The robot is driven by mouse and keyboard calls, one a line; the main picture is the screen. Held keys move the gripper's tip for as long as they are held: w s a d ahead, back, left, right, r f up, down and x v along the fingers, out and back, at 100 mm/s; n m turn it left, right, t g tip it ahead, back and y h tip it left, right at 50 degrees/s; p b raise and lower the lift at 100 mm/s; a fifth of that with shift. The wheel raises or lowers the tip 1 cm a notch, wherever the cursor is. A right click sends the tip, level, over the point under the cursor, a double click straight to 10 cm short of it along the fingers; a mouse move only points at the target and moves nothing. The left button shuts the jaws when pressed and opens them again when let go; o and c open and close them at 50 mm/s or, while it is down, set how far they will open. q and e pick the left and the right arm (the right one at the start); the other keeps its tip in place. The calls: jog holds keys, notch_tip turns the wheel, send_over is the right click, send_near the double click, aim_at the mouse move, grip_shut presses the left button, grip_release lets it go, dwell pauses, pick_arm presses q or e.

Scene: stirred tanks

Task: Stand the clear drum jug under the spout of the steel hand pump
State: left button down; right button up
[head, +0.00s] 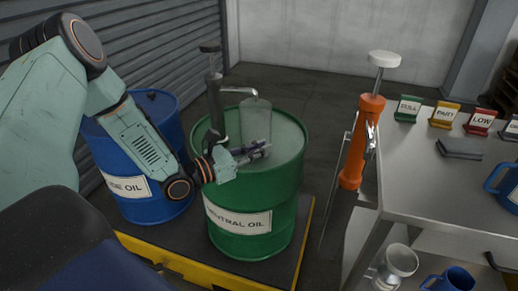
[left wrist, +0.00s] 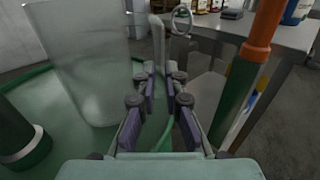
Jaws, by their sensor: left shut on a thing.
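The clear drum jug (head: 257,118) stands upright on the lid of the green drum (head: 280,215), just right of the hand pump (head: 215,105) with its dark body and steel spout (head: 240,91). The spout's end shows at the jug's top left; I cannot tell exactly whether it is over the mouth. My left gripper (head: 262,150) is low in front of the jug, shut on it, apparently at the handle. In the left wrist view the jug (left wrist: 80,60) fills the left, with the handle (left wrist: 157,45) beyond the fingers (left wrist: 163,85). My right gripper is not in view.
A blue drum (head: 155,205) stands left on the yellow-edged pallet (head: 180,265). An orange pump (head: 362,140) stands right, beside a steel table (head: 430,190) with several label stands and a blue mug (head: 505,185). A steel jug (head: 400,262) is below.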

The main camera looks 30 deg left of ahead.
pick_arm(q)
jog(key=shift+f+b, duration=0.5)
jog(key=shift+f, duration=0.05)
dwell(0.4)
jog(key=c, duration=1.3)
grip_release()
jog(key=shift+c, duration=0.2)
jog(key=shift+s, duration=0.1)
